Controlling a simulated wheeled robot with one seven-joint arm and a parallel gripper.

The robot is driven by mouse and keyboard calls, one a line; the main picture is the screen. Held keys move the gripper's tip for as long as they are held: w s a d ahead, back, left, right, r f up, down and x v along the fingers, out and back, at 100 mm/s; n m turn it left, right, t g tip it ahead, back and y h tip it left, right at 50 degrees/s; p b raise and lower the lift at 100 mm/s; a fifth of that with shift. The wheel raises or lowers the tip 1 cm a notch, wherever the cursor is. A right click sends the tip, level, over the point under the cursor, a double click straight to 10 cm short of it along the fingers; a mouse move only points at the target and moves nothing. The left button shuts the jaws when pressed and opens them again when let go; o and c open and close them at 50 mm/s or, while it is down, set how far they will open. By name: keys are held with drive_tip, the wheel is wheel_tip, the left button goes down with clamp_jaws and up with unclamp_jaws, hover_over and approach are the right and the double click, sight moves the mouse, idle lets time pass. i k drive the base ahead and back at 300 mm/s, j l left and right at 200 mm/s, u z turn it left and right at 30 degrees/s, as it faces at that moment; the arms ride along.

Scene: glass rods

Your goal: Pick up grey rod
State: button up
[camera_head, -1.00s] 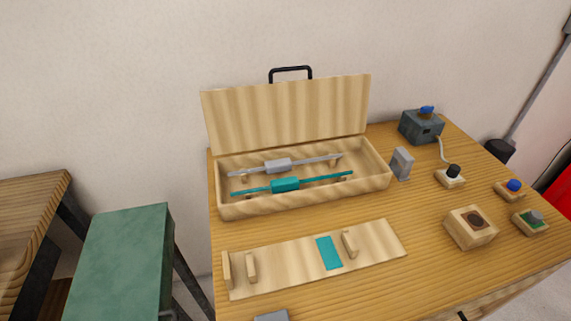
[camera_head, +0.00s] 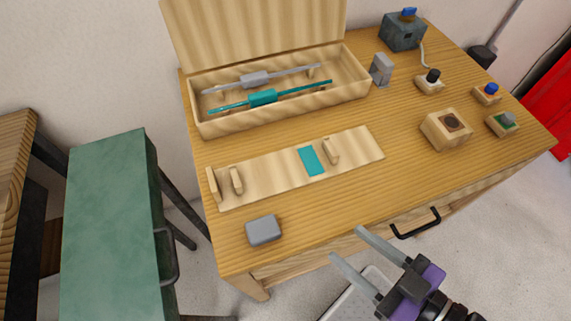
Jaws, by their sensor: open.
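The grey rod (camera_head: 256,79) lies in the open wooden case (camera_head: 216,131) at the back of the table, with a thicker grey block at its middle. A teal rod (camera_head: 263,97) with a teal block lies in front of it, roughly parallel. Both rest on small wooden supports inside the case. My gripper (camera_head: 346,242) is open and empty at the front edge of the table, well away from the case and lower right of it.
A wooden board with a teal patch (camera_head: 311,161) and upright pegs lies before the case. A grey block (camera_head: 263,230) sits front left. Small boxes with knobs (camera_head: 447,129) stand at right. A drawer handle (camera_head: 415,224) juts from the front. A green cabinet (camera_head: 110,220) stands left.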

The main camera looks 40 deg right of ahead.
sight(259, 77)
drive_tip(key=j+z, duration=0.45)
drive_tip(key=j, duration=0.25)
drive_tip(key=k+j+z, duration=0.1)
drive_tip(key=j+z, duration=0.2)
drive_tip(key=k+j+z, duration=0.1)
drive_tip(key=z, duration=0.15)
drive_tip(key=k+j+z, duration=0.15)
drive_tip(key=z, duration=0.15)
